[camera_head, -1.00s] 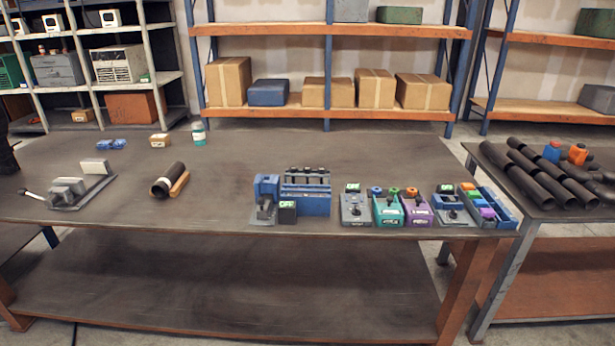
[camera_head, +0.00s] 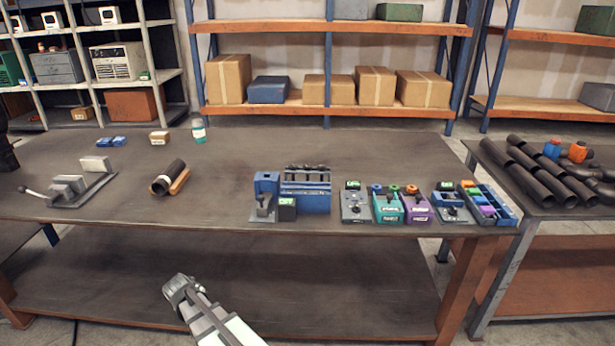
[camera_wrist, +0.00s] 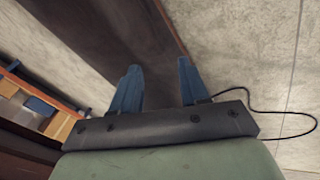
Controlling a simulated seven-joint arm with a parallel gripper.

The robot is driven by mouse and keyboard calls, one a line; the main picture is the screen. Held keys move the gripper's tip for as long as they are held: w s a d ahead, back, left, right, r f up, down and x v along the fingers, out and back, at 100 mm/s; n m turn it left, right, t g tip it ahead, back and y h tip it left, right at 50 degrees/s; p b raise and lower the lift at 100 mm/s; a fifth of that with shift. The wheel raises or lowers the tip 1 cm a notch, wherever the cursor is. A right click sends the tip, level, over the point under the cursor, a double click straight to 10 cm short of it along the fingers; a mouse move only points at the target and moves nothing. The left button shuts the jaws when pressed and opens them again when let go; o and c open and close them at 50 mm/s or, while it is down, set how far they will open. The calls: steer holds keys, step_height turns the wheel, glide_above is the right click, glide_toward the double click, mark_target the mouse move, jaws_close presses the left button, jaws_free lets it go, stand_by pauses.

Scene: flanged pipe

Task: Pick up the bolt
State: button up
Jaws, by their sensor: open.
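I cannot make out a bolt for certain in either view. Small dark upright pieces (camera_head: 306,169) stand in a row on a blue holder (camera_head: 306,198) on the workbench; they are too small to identify. Small parts lie in the blue bin tray (camera_head: 502,210) at the bench's right end, also too small to tell. My gripper shows in the wrist view (camera_wrist: 158,66) with two blue fingers spread apart and nothing between them. In the head view my arm reaches in from the bottom edge, in front of the bench and apart from everything on it.
The workbench (camera_head: 235,165) has clear room at its middle and back. A black pipe (camera_head: 168,176) rests on a wooden block at left, near a lever clamp (camera_head: 68,190). Small coloured stations (camera_head: 388,207) line the front right. Black pipes (camera_head: 540,180) lie on the right table.

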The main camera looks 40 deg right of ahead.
steer(key=w+d+r+n+t, duration=0.1)
steer(key=w+r+t, duration=0.1)
steer(key=w+r, duration=0.45)
steer(key=w+d+r+t, duration=0.1)
steer(key=w+r, duration=0.3)
steer(key=r, duration=0.5)
step_height(320, 180, up, 29)
steer(key=m+g+y, duration=0.2)
steer(key=m+g, duration=0.1)
steer(key=m, duration=0.6)
glide_above(308, 166)
steer(key=s+a, duration=0.2)
steer(key=s, duration=0.3)
steer(key=x, duration=0.9)
steer(key=d+x, duration=0.1)
steer(key=x, duration=0.3)
steer(key=shift+f, duration=0.25)
steer(key=shift+c, duration=0.4)
jaws_close()
